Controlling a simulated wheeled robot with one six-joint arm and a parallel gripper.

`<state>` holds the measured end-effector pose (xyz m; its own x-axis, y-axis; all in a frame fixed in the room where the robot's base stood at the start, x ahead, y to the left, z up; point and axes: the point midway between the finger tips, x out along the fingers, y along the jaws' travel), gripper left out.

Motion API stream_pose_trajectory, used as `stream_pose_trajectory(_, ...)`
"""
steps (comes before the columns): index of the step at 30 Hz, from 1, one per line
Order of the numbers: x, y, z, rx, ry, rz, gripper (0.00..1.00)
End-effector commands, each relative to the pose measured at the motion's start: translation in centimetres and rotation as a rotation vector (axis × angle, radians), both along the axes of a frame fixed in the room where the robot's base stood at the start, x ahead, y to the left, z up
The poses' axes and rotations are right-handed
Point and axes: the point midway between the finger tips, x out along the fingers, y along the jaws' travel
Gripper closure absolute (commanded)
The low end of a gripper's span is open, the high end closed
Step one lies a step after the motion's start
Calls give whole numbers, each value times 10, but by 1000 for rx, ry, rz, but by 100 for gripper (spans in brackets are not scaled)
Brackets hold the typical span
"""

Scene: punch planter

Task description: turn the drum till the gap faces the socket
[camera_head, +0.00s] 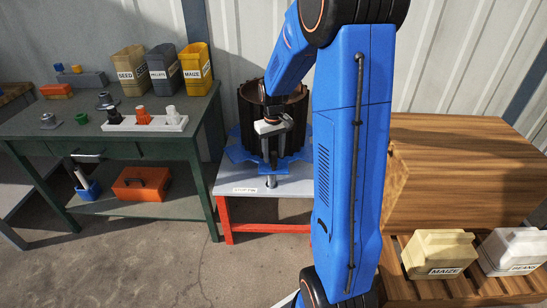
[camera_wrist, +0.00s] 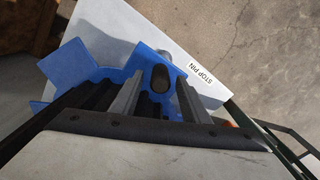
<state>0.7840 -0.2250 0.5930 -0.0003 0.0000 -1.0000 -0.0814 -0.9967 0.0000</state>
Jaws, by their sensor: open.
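The drum (camera_head: 291,112) is dark brown and ribbed, standing on a blue base plate with outstretched tabs (camera_head: 239,154). The base also shows in the wrist view (camera_wrist: 70,68). My gripper (camera_head: 270,158) points down at the drum's front side, over the blue base. In the wrist view my gripper (camera_wrist: 160,97) is open, its grey fingers either side of a dark oval piece (camera_wrist: 160,77) on a blue tab. I cannot tell whether they touch it. A short metal post (camera_head: 271,182) stands in front of the base. The gap and the socket cannot be made out.
A "STOP PIN" label (camera_head: 245,190) lies on the grey top of the red-legged stand (camera_head: 300,184). A green workbench (camera_head: 60,142) with bins and a white fixture is on the left. The front floor is open.

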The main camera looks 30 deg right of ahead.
Motion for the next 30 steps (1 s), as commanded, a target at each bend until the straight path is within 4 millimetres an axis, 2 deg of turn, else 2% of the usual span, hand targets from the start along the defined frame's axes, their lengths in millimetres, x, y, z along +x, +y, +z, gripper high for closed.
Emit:
stream_pose_trajectory(6, -1, 0, -17, 0, 2, 0, 58)
stream_pose_trajectory(16, 0, 0, -19, 0, 0, 0, 58)
stream_pose_trajectory(21, 0, 0, -19, 0, 0, 0, 99)
stream_pose_trajectory(26, -1, -1, -19, 0, 0, 2, 100)
stream_pose_trajectory(30, -5, -9, -19, 0, 0, 41, 100)
